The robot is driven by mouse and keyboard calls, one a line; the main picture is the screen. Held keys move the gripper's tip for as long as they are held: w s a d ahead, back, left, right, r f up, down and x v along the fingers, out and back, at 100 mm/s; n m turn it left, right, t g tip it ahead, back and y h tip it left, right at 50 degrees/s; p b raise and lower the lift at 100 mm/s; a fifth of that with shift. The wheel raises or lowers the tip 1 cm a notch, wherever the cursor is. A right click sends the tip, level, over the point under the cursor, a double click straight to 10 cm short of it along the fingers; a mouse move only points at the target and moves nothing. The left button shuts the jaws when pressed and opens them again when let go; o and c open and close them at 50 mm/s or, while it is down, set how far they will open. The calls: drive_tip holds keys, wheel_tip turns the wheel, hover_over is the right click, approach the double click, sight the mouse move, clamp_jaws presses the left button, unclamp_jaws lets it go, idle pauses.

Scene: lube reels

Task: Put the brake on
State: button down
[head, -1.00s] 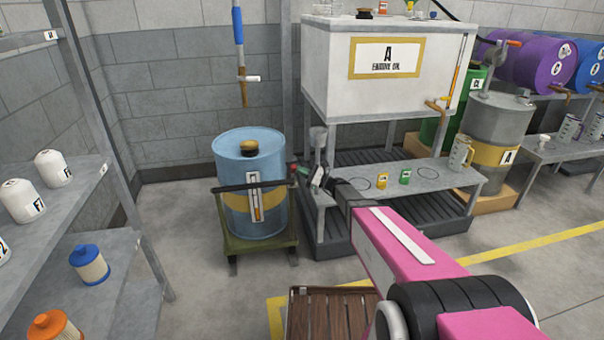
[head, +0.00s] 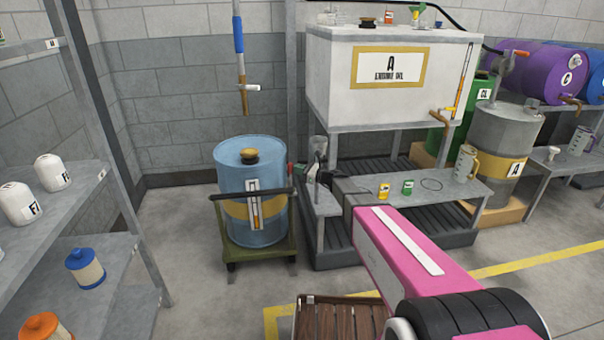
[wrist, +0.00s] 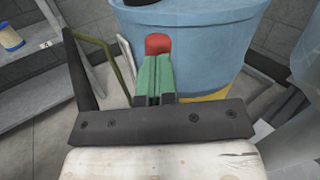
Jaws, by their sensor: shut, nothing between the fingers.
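A blue drum (head: 240,180) with a yellow band stands on an olive-green cart (head: 262,252) with a black handle bar (head: 250,195). A small red knob (head: 290,168) shows at the drum's right side. In the wrist view the red knob (wrist: 157,43) lies straight ahead of my fingertips, against the blue drum (wrist: 190,60). My gripper (wrist: 154,68) has green fingers, pressed together with nothing between them. I cannot tell whether the tips touch the knob. In the head view my gripper (head: 307,172) is small, just right of the drum. The knob's lower part is hidden behind my fingers.
A steel bench (head: 460,187) with small cans and a jug stands right of the drum, below the white engine oil tank (head: 345,85). Shelves (head: 105,240) with filters stand at left. A wooden-slatted item (head: 335,318) lies at the front. Floor left of the cart is clear.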

drive_tip(key=shift+w+a, duration=0.25)
drive_tip(key=shift+w, duration=0.5)
drive_tip(key=r+v, duration=0.3)
drive_tip(key=v, duration=1)
drive_tip(key=shift+d, duration=0.45)
drive_tip(key=shift+r, duration=0.1)
